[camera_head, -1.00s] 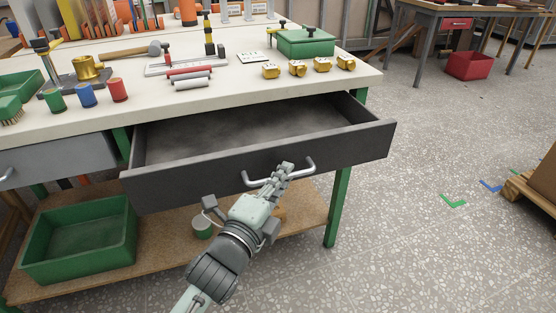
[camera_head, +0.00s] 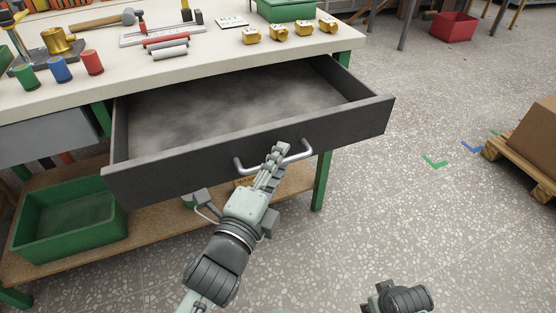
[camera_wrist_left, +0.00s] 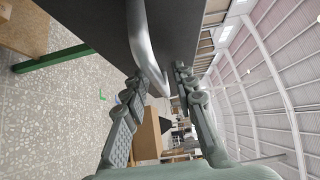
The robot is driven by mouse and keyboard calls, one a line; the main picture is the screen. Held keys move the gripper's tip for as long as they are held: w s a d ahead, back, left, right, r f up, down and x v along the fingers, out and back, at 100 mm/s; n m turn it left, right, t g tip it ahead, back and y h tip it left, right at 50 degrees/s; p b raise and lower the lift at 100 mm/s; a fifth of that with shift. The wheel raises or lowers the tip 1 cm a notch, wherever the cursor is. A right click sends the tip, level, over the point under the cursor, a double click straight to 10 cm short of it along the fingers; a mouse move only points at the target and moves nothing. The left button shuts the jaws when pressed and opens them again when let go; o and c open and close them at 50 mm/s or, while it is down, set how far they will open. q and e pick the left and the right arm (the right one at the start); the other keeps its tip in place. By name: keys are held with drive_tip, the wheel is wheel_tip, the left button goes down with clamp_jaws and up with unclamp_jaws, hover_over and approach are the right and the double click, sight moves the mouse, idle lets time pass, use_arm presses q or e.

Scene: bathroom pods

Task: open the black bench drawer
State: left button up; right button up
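The black bench drawer (camera_head: 350,124) is pulled well out from under the workbench, and its empty grey interior shows. A curved metal handle (camera_head: 301,155) is fixed to its front; in the left wrist view the handle (camera_wrist_left: 147,45) runs down between the fingers. My left gripper (camera_head: 275,157) is at the middle of this handle, with one finger on each side of the bar, and appears shut on it. In the left wrist view the gripper (camera_wrist_left: 160,78) has the dark drawer front just beyond its fingertips. A piece of my right arm shows at the bottom right, its fingers out of frame.
The pale workbench top (camera_head: 220,60) carries tools, small coloured cylinders and yellow blocks. A green bin (camera_head: 68,222) stands on the lower shelf. A pallet with a cardboard box (camera_head: 535,135) is at the right. The speckled floor before the drawer is clear.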

use_arm(q)
drive_tip(key=shift+s, duration=0.1)
drive_tip(key=v, duration=1.1)
drive_tip(key=shift+s+a, duration=0.2)
drive_tip(key=shift+s, duration=0.15)
